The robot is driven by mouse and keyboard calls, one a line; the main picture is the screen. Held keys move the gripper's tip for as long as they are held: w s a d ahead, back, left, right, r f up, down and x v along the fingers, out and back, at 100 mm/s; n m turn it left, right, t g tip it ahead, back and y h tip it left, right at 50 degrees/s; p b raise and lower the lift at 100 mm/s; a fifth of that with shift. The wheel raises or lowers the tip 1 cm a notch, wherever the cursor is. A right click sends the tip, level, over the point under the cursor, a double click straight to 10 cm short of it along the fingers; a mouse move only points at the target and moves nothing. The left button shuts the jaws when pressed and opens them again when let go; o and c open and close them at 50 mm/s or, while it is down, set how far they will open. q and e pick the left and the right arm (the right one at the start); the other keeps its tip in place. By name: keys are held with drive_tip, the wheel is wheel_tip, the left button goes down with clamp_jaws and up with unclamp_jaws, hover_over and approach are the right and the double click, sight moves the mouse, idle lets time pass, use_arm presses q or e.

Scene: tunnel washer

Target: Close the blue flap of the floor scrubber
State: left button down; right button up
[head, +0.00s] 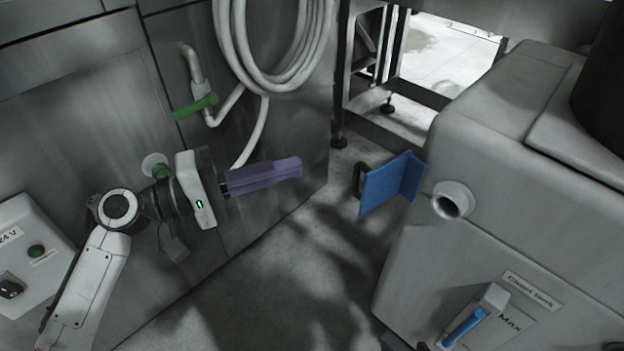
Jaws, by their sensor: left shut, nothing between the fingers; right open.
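The blue flap (384,190) stands out from the left side of the grey floor scrubber (450,120), swung open. It is an angled panel with a black handle-like piece (359,180) on its left edge. My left gripper (299,166) has purple fingers closed together with nothing between them. They point right, toward the flap, and look apart from it, with a gap to its left. Only a dark and purplish sliver of what looks like my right gripper (421,346) shows at the bottom edge, below the flap and apart from it; the rest is cut off.
A grey cabinet wall (90,110) with a coiled white hose (270,50) and a green-handled valve (195,106) stands on the left. Bare floor (290,260) lies between wall and scrubber.

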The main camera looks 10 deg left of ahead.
sight(382, 182)
use_arm(q)
drive_tip(key=d, duration=0.8)
drive_tip(key=shift+w+d, duration=0.25)
drive_tip(key=shift+d, duration=0.1)
